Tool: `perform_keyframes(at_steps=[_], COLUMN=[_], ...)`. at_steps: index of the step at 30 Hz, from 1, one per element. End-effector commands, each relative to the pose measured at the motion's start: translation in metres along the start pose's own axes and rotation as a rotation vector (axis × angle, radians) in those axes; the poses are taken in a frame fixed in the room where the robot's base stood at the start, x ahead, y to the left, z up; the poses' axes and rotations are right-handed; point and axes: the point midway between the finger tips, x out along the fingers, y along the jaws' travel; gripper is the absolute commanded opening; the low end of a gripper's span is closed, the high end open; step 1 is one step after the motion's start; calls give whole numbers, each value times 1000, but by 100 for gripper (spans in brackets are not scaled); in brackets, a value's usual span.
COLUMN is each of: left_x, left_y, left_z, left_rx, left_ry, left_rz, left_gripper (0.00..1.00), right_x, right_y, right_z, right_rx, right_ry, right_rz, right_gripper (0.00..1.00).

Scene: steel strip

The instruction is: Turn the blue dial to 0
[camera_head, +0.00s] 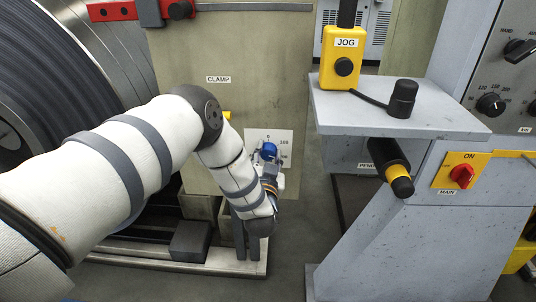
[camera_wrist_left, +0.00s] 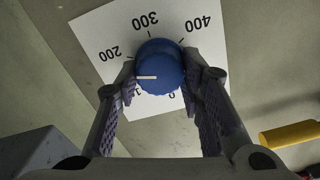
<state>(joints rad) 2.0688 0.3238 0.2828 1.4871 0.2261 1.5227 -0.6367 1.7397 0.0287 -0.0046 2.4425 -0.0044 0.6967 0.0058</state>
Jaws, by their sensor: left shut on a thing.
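The blue dial (camera_head: 268,151) sits on a white scale plate (camera_head: 283,134) on the front of the beige machine below the CLAMP label. In the left wrist view the dial (camera_wrist_left: 160,68) has a white pointer line toward the picture's left, between the 200 mark and a partly hidden mark that looks like 100. The 300 and 400 marks show above it; what looks like the 0 shows just below it. My left gripper (camera_wrist_left: 164,85) is shut on the dial, one finger on each side. My right gripper is in neither view.
A grey console (camera_head: 390,115) stands to the right, bearing a yellow JOG box (camera_head: 342,58) and a black knob (camera_head: 403,98). A red MAIN switch (camera_head: 462,175) is on its front. A large steel coil (camera_head: 60,85) is at the left. A yellow part (camera_wrist_left: 291,134) lies right of the plate.

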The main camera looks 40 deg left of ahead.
Motion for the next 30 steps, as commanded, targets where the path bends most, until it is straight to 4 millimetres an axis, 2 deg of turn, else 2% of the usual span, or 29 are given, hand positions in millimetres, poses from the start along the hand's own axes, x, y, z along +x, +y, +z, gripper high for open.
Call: perform_keyframes(at_steps=[30], left_x=[-1], left_y=[-3], left_z=[3], left_rx=[-961], left_ry=[-3], left_rz=[0], left_gripper=[7], right_x=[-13], right_y=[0], right_z=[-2], right_rx=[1], right_ry=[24], right_rz=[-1], right_gripper=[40])
